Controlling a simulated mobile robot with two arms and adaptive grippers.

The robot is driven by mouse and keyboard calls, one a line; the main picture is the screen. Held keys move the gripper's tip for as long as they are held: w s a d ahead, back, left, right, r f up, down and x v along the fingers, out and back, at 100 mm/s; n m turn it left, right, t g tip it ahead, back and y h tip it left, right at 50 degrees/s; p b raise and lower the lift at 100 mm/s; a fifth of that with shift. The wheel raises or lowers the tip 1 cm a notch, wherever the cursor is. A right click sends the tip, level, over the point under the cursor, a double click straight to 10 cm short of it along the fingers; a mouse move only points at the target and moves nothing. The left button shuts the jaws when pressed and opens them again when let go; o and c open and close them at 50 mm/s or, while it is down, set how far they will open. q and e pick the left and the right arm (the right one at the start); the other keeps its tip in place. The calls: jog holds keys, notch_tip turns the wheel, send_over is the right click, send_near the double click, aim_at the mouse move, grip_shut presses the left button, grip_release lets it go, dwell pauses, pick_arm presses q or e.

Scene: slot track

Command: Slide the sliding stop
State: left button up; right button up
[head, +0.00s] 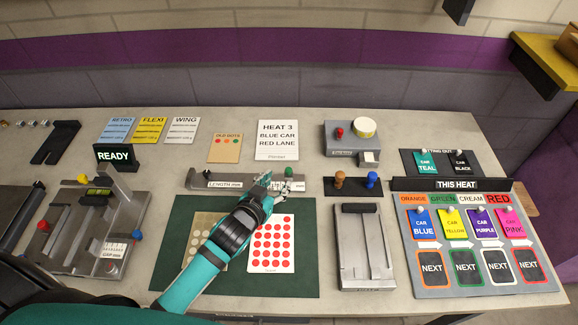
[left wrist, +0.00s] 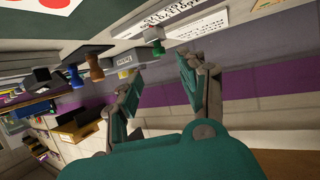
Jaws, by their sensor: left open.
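The length gauge (head: 205,182) is a grey bar lying across the table behind the green mat. A stop with a green knob (head: 289,173) stands near its right end. My left gripper (head: 268,182) is open and empty, just left of the green knob, over the bar. The gripper covers part of the bar's middle. In the left wrist view the two fingers (left wrist: 160,88) are spread apart, with a small knob (left wrist: 154,36) above them in the picture. I cannot tell whether a finger touches the stop. My right gripper is not in view.
The green mat (head: 308,285) holds a sheet of red dots (head: 271,262) beneath my left arm. The heat board (head: 408,283) is farther right. A card reading HEAT 3 (head: 277,151) lies behind the gauge.

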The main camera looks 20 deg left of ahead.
aim_at(288, 171)
pick_arm(q)
jog(key=x, duration=0.8)
jog(key=shift+r+p, duration=0.1)
jog(key=shift+p, duration=0.25)
jog(key=shift+w+f, duration=0.25)
jog(key=shift+w, duration=0.35)
jog(key=shift+f, duration=0.1)
jog(key=c, duration=0.8)
grip_shut()
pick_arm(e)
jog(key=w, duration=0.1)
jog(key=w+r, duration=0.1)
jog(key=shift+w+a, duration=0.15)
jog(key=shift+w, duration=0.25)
pick_arm(q)
jog(key=shift+d, duration=0.1)
